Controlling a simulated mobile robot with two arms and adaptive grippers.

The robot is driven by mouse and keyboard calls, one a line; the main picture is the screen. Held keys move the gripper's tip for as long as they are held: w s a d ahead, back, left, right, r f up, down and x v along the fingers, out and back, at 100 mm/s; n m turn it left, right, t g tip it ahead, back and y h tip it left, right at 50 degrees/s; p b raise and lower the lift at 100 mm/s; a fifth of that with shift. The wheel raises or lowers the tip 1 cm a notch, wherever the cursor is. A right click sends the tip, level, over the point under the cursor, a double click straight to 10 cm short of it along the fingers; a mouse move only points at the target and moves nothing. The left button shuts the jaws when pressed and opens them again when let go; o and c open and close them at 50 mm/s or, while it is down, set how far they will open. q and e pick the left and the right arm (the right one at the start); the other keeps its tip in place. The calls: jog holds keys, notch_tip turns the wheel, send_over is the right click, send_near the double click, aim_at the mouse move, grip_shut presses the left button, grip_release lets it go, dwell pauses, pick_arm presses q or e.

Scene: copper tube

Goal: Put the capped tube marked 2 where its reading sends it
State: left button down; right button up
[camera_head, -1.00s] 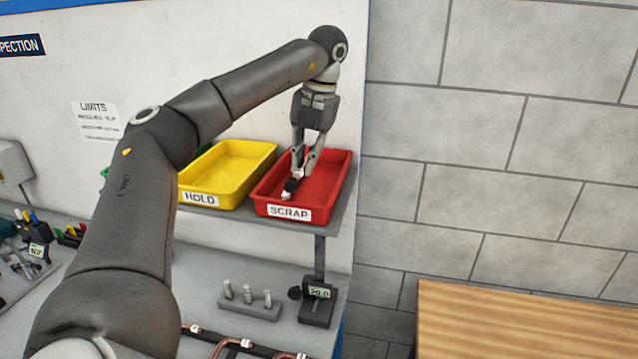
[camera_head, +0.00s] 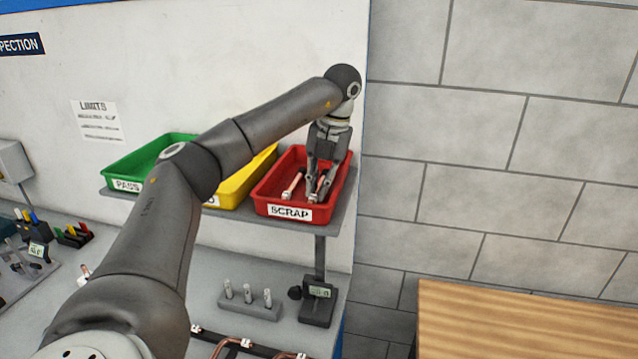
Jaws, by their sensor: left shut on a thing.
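My left gripper (camera_head: 316,192) reaches down into the red tray labelled SCRAP (camera_head: 262,195). It is shut on a copper tube with a pale end (camera_head: 318,187), low inside the tray; the fingers hide most of it, and I cannot read a number on it. Whether it touches the tray floor, I cannot tell. Another copper tube with pale ends (camera_head: 292,186) lies tilted in the tray, just left of the fingers. My right gripper is not in view.
The green PASS tray (camera_head: 125,165) and yellow tray (camera_head: 233,192) share the shelf, partly behind my left arm. A wooden top (camera_head: 530,320) is at lower right.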

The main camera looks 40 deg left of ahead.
pick_arm(q)
jog(key=c, duration=1.7)
grip_release()
jog(key=shift+d+f, duration=0.1)
jog(key=shift+c, duration=0.2)
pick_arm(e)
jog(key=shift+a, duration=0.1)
pick_arm(q)
jog(key=shift+r, duration=0.35)
notch_tip(320, 180, up, 11)
jog(key=w+d, duration=0.1)
jog(key=d, duration=0.1)
jog(key=shift+r, duration=0.2)
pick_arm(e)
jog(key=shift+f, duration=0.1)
pick_arm(q)
jog(key=shift+f, duration=0.15)
